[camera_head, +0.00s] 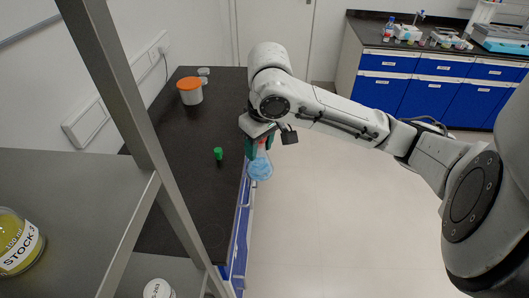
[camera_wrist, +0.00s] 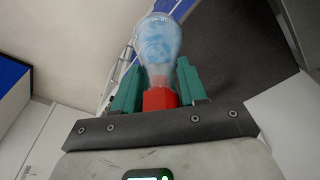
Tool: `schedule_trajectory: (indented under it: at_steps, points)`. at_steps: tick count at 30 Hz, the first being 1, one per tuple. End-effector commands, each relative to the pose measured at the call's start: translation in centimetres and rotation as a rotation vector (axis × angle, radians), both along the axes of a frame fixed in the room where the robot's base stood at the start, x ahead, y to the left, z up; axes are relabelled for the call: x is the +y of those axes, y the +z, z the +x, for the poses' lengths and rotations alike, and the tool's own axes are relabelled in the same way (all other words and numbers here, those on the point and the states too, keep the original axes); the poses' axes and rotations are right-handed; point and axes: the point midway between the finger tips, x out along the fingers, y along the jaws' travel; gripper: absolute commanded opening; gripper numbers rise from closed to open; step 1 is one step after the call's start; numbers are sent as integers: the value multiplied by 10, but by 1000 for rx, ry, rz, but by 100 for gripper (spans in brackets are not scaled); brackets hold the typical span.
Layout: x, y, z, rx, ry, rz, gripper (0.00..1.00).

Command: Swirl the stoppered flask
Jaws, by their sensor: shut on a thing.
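A clear flask (camera_head: 260,169) with light blue liquid hangs below my gripper (camera_head: 259,146), just past the right edge of the dark bench, over the floor side. In the wrist view the flask (camera_wrist: 160,45) has its round body away from the jaws and a red stopper (camera_wrist: 160,99) between them. My gripper (camera_wrist: 159,88) has green fingers, which are shut on the flask at its neck and stopper. The liquid's surface is hard to make out.
A grey shelf rack (camera_head: 75,190) stands at the near left. Open floor (camera_head: 310,220) lies to the right.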

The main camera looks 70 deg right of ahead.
Motion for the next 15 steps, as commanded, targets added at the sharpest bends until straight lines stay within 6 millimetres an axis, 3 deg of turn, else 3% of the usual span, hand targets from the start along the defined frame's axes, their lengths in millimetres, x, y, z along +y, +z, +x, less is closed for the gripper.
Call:
schedule_trajectory:
  at_steps: [4, 8, 15]
  points:
    - [23, 0, 7, 0, 6, -1, 0]
    - [35, -1, -9, -1, 0, -2, 0]
    - [15, -1, -34, 1, -4, -2, 0]
